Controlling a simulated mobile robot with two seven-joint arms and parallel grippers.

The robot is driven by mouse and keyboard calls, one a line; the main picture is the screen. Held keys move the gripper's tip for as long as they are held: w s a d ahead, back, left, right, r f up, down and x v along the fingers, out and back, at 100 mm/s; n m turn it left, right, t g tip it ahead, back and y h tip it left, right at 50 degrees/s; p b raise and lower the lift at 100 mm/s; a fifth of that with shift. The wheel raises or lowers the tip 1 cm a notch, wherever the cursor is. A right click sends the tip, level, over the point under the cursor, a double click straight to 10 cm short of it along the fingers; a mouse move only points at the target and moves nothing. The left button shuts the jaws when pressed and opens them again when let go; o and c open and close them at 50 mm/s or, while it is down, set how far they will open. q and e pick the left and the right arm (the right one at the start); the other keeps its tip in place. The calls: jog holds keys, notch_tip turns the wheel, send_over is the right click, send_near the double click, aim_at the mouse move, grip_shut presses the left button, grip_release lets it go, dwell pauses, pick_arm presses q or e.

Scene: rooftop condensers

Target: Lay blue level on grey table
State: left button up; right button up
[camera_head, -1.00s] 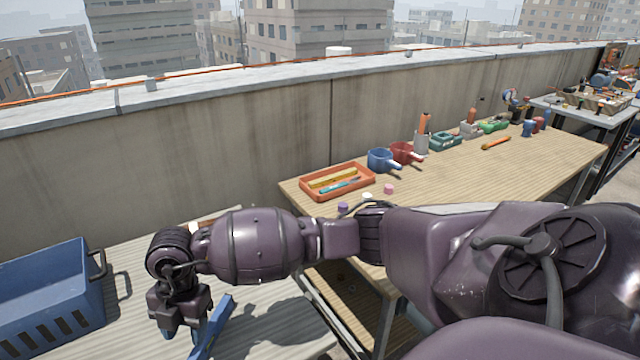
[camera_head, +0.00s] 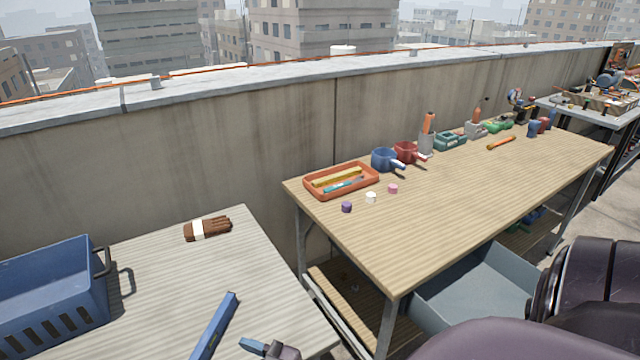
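The blue level (camera_head: 215,325), a long slim bar, lies on the grey table (camera_head: 160,280) near its front right part. Its near end runs to the bottom edge of the view. No gripper shows touching the visible part of it. Neither gripper can be made out clearly. A dark purple part of my arm (camera_head: 590,295) shows at the lower right, with its gripper out of view. A small blue and dark piece (camera_head: 270,348) shows at the bottom edge, right of the level; I cannot tell what it is.
A blue crate (camera_head: 60,295) stands on the left of the grey table and a brown bundle with a white band (camera_head: 207,229) lies at its back. A wooden table (camera_head: 450,200) to the right carries an orange tray (camera_head: 341,190), cups and tools. A wall runs behind.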

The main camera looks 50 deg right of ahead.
jog(key=s+d+f+m+g+h, duration=0.4)
jog(key=s+d+f+g+h, duration=0.2)
jog(key=s+d+f, duration=0.3)
jog(key=s+f, duration=0.2)
jog(key=s, duration=0.2)
jog(key=shift+s+d+f+m+h, duration=0.2)
jog(key=shift+d+m+h, duration=0.1)
jog(key=shift+m, duration=0.1)
